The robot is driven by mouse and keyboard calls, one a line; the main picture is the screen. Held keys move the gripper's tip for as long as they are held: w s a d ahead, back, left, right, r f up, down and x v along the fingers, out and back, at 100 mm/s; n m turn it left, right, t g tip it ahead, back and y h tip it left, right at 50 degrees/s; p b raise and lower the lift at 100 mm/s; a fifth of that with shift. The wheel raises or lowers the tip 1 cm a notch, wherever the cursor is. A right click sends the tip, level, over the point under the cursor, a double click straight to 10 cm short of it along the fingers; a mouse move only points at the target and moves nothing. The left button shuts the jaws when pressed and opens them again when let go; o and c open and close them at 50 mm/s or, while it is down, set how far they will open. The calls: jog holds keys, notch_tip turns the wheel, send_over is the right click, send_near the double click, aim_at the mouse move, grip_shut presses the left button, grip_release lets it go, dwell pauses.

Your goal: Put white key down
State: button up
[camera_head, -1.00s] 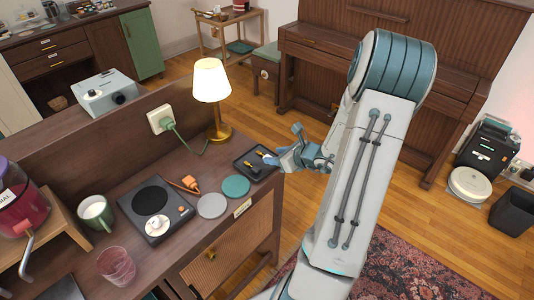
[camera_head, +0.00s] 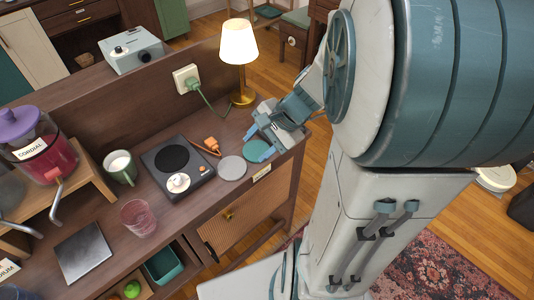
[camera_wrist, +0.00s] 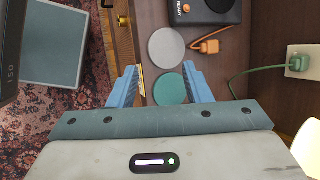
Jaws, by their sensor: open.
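My gripper (camera_head: 268,128) is over the right end of the wooden sideboard (camera_head: 203,207), beside the teal coaster (camera_head: 257,151). In the wrist view my gripper (camera_wrist: 160,78) has its two blue fingers spread wide, with nothing visible held between them. The teal coaster (camera_wrist: 170,90) shows beyond and between the fingers there, with the grey coaster (camera_wrist: 166,46) past it. I cannot make out a white key in either current view. The small dark tray at this end of the sideboard is hidden now by my gripper.
A lit lamp (camera_head: 239,45) and a wall socket (camera_head: 187,78) with a green cord stand close behind my gripper.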

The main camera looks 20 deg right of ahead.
jog(key=s+a+r+n+h, duration=0.1)
jog(key=s+r+n+h, duration=0.4)
jog(key=n, duration=0.8)
jog(key=shift+s+a+r+h, duration=0.3)
jog(key=shift+s+a, duration=0.1)
jog(key=shift+s, duration=1.25)
